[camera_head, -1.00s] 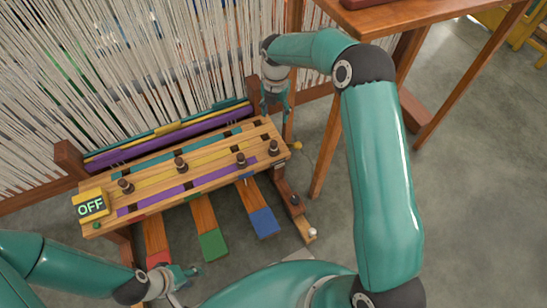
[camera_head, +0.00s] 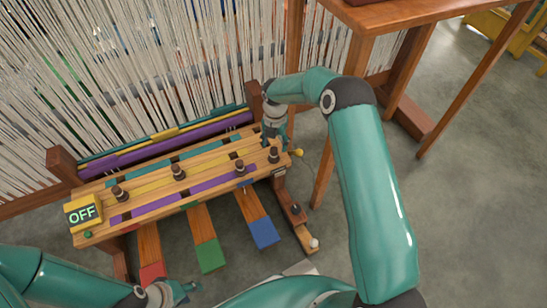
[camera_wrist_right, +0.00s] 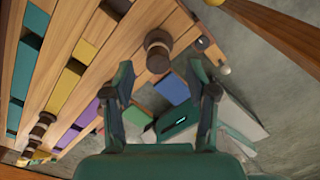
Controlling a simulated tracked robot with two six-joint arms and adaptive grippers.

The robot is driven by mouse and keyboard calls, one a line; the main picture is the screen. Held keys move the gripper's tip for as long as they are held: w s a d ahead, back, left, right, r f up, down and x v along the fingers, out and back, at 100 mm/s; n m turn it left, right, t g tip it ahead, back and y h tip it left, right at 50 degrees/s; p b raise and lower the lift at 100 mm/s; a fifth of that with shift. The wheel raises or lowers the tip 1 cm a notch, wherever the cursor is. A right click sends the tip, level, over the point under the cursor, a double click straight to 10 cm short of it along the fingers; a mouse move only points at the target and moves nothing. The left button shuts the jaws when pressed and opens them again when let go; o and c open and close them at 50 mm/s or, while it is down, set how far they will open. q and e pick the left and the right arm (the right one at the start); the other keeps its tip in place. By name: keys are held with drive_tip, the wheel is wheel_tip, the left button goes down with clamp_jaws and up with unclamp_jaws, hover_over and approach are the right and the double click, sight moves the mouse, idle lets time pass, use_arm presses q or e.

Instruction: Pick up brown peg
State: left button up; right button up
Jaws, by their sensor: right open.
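Several brown pegs with dark bands stand upright on the striped wooden board: one at the left (camera_head: 120,193), two in the middle (camera_head: 178,171) (camera_head: 240,167), and one at the right end (camera_head: 274,154). My right gripper (camera_head: 276,137) is at the right-end peg. In the right wrist view my right gripper (camera_wrist_right: 160,70) is open, with a brown peg (camera_wrist_right: 157,50) just ahead of the gap between its fingertips. Whether they touch it cannot be told. My left gripper (camera_head: 182,292) is low at the left, away from the pegs; its jaws are unclear.
A yellow OFF box (camera_head: 83,213) sits at the board's left end. Red, green (camera_head: 209,255) and blue (camera_head: 263,233) pedals lie below the board. Pale hanging threads (camera_head: 120,80) stand behind it. A wooden table (camera_head: 400,18) is at the upper right.

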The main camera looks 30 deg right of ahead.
sight(274, 149)
drive_tip(key=f+b, duration=0.1)
drive_tip(key=f, duration=0.3)
drive_tip(key=shift+a, duration=0.2)
drive_tip(key=c, duration=0.9)
drive_tip(key=shift+c, duration=0.2)
drive_tip(key=shift+r, duration=0.1)
